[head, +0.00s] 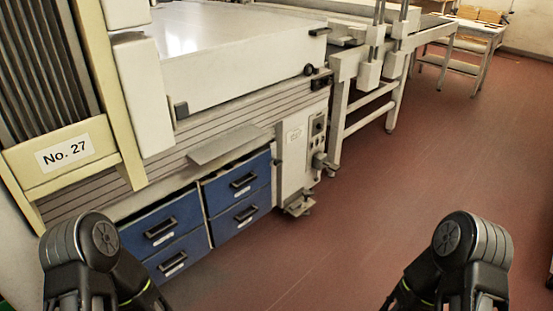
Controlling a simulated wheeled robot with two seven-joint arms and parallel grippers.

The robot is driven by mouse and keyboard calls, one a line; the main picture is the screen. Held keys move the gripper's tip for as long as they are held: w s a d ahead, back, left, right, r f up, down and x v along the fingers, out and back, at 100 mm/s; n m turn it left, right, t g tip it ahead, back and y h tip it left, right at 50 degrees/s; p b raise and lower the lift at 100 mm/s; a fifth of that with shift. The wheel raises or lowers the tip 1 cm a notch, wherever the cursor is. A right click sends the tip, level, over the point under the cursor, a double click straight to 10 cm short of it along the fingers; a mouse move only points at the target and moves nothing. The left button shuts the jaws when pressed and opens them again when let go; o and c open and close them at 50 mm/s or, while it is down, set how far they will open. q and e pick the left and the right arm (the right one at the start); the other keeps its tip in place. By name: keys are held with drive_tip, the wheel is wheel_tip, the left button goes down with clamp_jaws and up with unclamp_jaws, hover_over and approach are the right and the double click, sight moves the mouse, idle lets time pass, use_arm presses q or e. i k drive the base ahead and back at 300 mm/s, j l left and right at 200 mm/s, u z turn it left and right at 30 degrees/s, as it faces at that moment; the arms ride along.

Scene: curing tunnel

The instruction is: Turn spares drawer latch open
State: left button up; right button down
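Several blue drawers sit low in the machine at the left of the head view, in two columns. The upper left drawer (135,228) and upper right drawer (222,203) each have a dark handle and a small white label. The lower left drawer (190,244) and lower right drawer (256,199) look alike. I cannot tell which one is the spares drawer, and no latch can be made out clearly on them. My two arms show at the bottom left and bottom right corners, apart from the drawers. Both grippers are out of the picture.
A grey flap (225,145) juts out above the drawers. A white control panel (303,150) stands to their right. A cream frame with a "No. 27" sign (65,153) stands at the left. The red floor (350,210) is clear in the middle and right.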

sight(276, 162)
drive_tip(key=i, duration=0.3)
drive_tip(key=k, duration=0.5)
drive_tip(key=i+l+z, duration=0.3)
drive_tip(key=i, duration=0.3)
drive_tip(key=i+z, duration=0.35)
drive_tip(key=i, duration=0.25)
drive_tip(key=i+l+u, duration=0.1)
drive_tip(key=i, duration=0.45)
drive_tip(key=i+l+u, duration=0.1)
drive_tip(key=i, duration=0.45)
drive_tip(key=i+l+u, duration=0.1)
drive_tip(key=i+l, duration=0.15)
drive_tip(key=i, duration=0.3)
